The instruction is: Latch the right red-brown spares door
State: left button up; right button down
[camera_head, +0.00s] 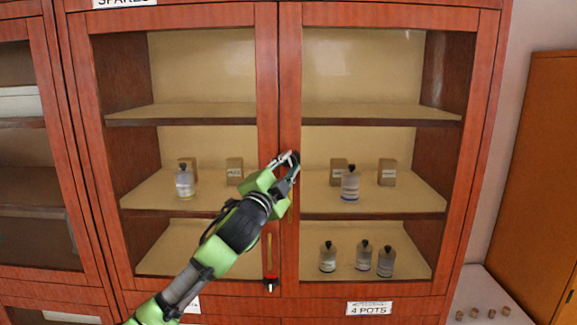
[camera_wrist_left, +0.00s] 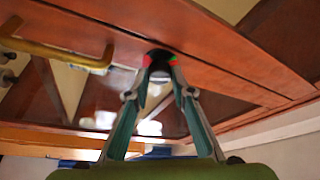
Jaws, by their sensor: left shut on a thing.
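The right red-brown spares door (camera_head: 482,140) has a glass pane and appears closed in its frame, its inner stile beside the left door (camera_head: 90,150). My left gripper (camera_head: 289,158) reaches up to the middle of the right door's inner stile. In the left wrist view its fingers (camera_wrist_left: 160,75) are closed around a small dark latch knob (camera_wrist_left: 159,57) with red and green marks beside it. The fingers hide most of the knob, so I cannot tell how far it is turned. My right gripper is not in view.
A brass handle (camera_head: 269,250) stands out from the left door, with a black and red fitting (camera_head: 270,282) below it. Bottles and small boxes stand on shelves behind the glass. An orange cabinet (camera_head: 535,160) is at the right; small pots (camera_head: 475,313) stand low in front.

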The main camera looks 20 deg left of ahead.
pick_arm(q)
jog(key=shift+a+r+m+g+h, duration=0.15)
jog(key=shift+m+g, duration=0.25)
jog(key=shift+m, duration=0.65)
jog(key=shift+r+m+g+h, duration=0.15)
jog(key=shift+m+g, duration=0.25)
jog(key=shift+m, duration=0.65)
jog(key=shift+f, duration=0.1)
jog(key=o, duration=1.1)
jog(key=shift+w+f, duration=0.1)
jog(key=shift+w, duration=0.05)
jog(key=s+a, duration=0.1)
jog(key=s, duration=1.1)
jog(key=shift+a+f, duration=0.2)
jog(key=shift+f, duration=0.15)
